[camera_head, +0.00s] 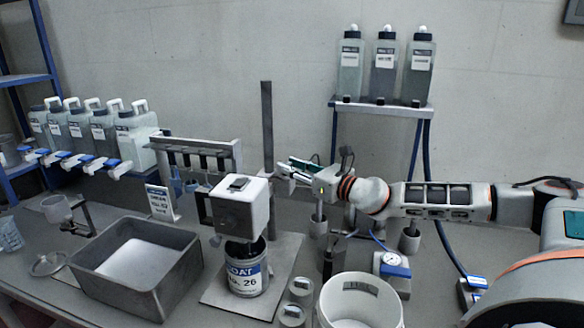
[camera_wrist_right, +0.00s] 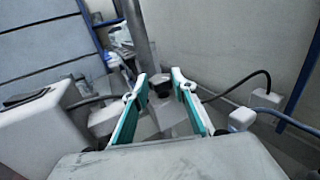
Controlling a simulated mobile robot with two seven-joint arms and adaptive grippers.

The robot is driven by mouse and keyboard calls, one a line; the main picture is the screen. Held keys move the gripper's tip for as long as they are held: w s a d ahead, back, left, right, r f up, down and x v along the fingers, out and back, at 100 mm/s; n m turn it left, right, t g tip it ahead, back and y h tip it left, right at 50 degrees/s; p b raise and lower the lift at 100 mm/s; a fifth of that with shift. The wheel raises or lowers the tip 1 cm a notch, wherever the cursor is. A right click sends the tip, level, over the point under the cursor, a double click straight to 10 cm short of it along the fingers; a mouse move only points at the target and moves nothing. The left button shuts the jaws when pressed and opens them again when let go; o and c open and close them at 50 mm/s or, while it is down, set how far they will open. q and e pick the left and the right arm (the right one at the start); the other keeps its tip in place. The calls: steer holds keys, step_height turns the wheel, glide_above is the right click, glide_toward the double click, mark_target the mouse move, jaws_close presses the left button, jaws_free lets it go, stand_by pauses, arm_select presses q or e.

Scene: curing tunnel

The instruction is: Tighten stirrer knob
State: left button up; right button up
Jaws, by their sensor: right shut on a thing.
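The stirrer's pale, box-shaped motor head (camera_head: 240,212) is mounted at the dark upright post (camera_head: 267,125), above a can labelled "COAT" (camera_head: 246,281). My right gripper (camera_head: 284,168) reaches in from the right, with its fingertips at the post beside the motor head. In the right wrist view, the dark knob (camera_wrist_right: 160,84) is between the tips of my teal-padded fingers (camera_wrist_right: 158,88), on the clamp in front of the post (camera_wrist_right: 138,35). My right gripper is shut on the knob. In the head view the fingers hide the knob. My left gripper is not in view.
A grey tray with white contents (camera_head: 185,275) stands left of the can. Several bottles line the left shelf, and three bottles stand on a raised shelf (camera_head: 385,108) at the back.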

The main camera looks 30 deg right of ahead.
steer(key=shift+a+m+h, duration=0.2)
steer(key=shift+m+h, duration=0.5)
steer(key=shift+h, duration=0.2)
steer(key=shift+a+m+t+h+p, duration=0.1)
steer(key=shift+m+t+h+p, duration=0.25)
steer(key=shift+h, duration=0.45)
steer(key=m+h, duration=0.1)
steer(key=h+p, duration=0.1)
steer(key=shift+a+m+h, duration=0.25)
steer(key=shift+m+h, duration=0.05)
steer(key=shift+m, duration=0.05)
steer(key=m+h, duration=0.1)
steer(key=h, duration=0.1)
steer(key=shift+a+m+h, duration=0.15)
steer(key=shift+m+h, duration=0.25)
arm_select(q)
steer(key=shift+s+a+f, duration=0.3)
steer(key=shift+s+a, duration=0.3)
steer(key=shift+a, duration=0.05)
arm_select(e)
steer(key=shift+m+g+h, duration=0.65)
steer(key=shift+m+h, duration=0.05)
steer(key=shift+h, duration=0.3)
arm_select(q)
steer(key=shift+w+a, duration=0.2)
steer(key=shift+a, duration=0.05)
